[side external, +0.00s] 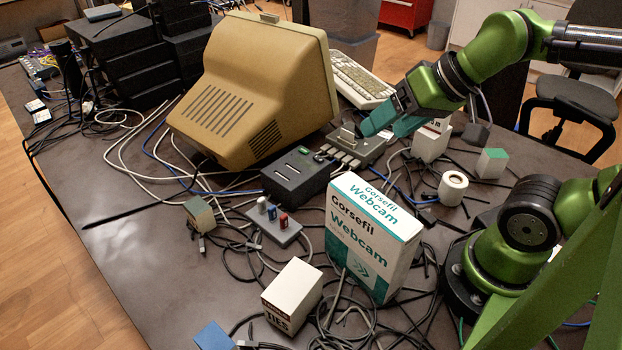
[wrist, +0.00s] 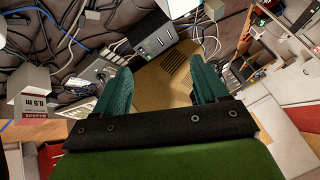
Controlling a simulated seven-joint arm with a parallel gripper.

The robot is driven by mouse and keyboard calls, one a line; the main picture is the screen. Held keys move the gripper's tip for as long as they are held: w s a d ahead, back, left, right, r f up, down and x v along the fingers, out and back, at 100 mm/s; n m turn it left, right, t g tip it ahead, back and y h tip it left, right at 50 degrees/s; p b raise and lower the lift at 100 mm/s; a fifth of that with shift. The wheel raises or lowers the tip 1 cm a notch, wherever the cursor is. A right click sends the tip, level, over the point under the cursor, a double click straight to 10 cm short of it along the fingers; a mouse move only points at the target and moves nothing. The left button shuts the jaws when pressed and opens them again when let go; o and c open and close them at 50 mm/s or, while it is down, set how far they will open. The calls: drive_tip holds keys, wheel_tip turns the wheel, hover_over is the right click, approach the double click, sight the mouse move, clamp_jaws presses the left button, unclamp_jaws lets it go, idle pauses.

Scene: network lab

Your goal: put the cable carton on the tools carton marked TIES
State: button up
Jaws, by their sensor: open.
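A white carton (side external: 430,145) stands just right of my gripper in the side view and seems to be the cable carton. In the wrist view, the carton marked "0.5 m" (wrist: 33,103) is at the left, outside my fingers. The white tools carton marked TIES (side external: 292,296) stands at the front of the table, left of the large webcam box. My gripper (side external: 393,122) is open and empty above the back right of the table, near a grey multi-port block. Its teal fingers (wrist: 162,88) are spread apart in the wrist view.
The tall webcam box (side external: 360,237) stands between my gripper and the TIES carton. A beige monitor (side external: 258,90), a dark box (side external: 296,177), a USB stick holder (side external: 275,226) and a tape roll (side external: 453,187) stand around. Loose cables cover much of the table; its left front is clear.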

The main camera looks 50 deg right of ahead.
wheel_tip(320, 180, up, 6)
drive_tip(key=w+d+f+m+g+h, duration=0.1)
drive_tip(key=d+f+m+g+h, duration=0.2)
drive_tip(key=d+f+m+g, duration=1.25)
drive_tip(key=s+d+r+m+t+h, duration=0.1)
drive_tip(key=s+d+r+m+h, duration=0.1)
drive_tip(key=d, duration=0.4)
drive_tip(key=s+d+r+m+h, duration=0.1)
drive_tip(key=d+h, duration=0.1)
drive_tip(key=d, duration=0.5)
wheel_tip(320, 180, up, 11)
drive_tip(key=a+m+g+h, duration=0.1)
drive_tip(key=m+g+h, duration=0.1)
drive_tip(key=m+h, duration=0.2)
approach(501, 158)
drive_tip(key=w+a, duration=0.2)
drive_tip(key=w, duration=0.3)
drive_tip(key=shift+m+h, duration=0.25)
drive_tip(key=shift+h, duration=0.05)
drive_tip(key=x, duration=1)
drive_tip(key=shift+s+d+r, duration=0.2)
drive_tip(key=shift+r, duration=0.15)
drive_tip(key=shift+x, duration=3.1)
drive_tip(key=shift+s+a, duration=0.1)
drive_tip(key=shift+a, duration=0.05)
